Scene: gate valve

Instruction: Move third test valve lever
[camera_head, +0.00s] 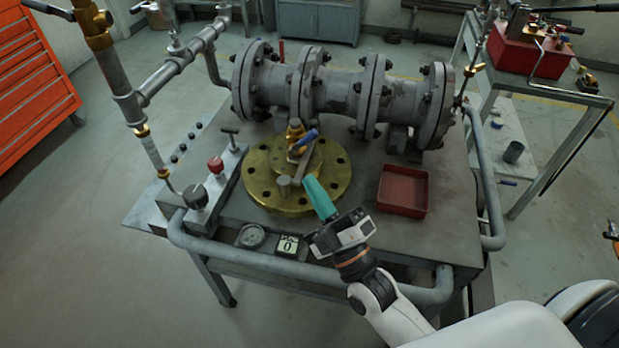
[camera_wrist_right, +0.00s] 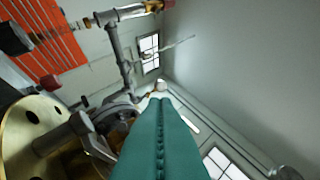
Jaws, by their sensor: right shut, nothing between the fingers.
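My right gripper (camera_head: 309,181) is shut and empty, its teal fingers pointing up and left over the near right part of the round brass flange (camera_head: 262,187). A small brass valve (camera_head: 295,131) with a blue-tipped handle (camera_head: 306,138) stands on the flange. A flat grey bar (camera_head: 304,164) runs from near it toward my fingertips; whether they touch is unclear. In the right wrist view the closed teal fingers (camera_wrist_right: 160,104) fill the centre, with the flange (camera_wrist_right: 28,133) at left. I cannot tell which part is the third test valve lever. My left gripper is out of view.
A flanged grey pipe assembly (camera_head: 343,92) lies across the back of the bench. A red tray (camera_head: 403,191) sits right of the flange. A red knob (camera_head: 216,165) and black knob (camera_head: 195,195) stand left. A tubular rail (camera_head: 215,258) lines the front edge.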

